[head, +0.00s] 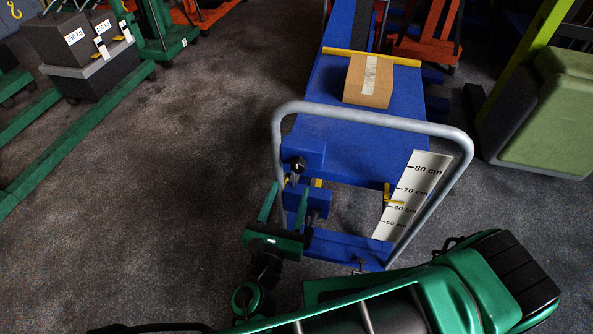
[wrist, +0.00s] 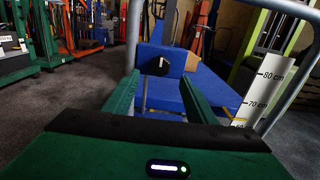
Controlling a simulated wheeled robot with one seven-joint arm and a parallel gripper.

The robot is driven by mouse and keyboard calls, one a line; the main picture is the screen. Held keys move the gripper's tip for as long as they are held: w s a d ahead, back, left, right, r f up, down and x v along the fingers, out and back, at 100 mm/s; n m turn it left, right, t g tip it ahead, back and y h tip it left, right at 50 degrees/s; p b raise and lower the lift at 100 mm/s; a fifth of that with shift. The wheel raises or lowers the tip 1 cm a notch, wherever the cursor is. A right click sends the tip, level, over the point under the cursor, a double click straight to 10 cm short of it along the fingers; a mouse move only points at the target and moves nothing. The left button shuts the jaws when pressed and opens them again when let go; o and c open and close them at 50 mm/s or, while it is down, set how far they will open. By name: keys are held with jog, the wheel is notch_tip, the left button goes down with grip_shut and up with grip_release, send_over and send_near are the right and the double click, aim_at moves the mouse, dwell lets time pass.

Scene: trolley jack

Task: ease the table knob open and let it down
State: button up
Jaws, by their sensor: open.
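The blue lift table (head: 330,85) stands ahead, with a grey tube handle (head: 372,118) arching over its near end. A black knob (head: 297,165) sits on a blue block beside the handle's left upright. In the wrist view the knob (wrist: 160,65) is round with a white line, slightly tilted from upright, just beyond the fingertips. My gripper (head: 284,203) is open and empty, its two green fingers pointing at the block, apart from the knob. A white height scale (head: 411,195) is on the right; a yellow pointer (head: 388,197) is between the 60 and 70 cm marks.
A brown carton (head: 369,80) lies on the table top. A second, lower blue block (head: 318,203) is below the knob's block. Green equipment with grey weights (head: 82,50) stands left, a green padded block (head: 540,120) right. The floor at left centre is clear.

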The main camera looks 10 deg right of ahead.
aim_at(298, 169)
jog(key=x, duration=0.7)
jog(key=shift+w+d, duration=0.1)
jog(key=shift+w, duration=0.15)
jog(key=c, duration=1.1)
jog(key=shift+o, duration=0.2)
jog(key=shift+d, duration=0.2)
jog(key=shift+a, duration=0.1)
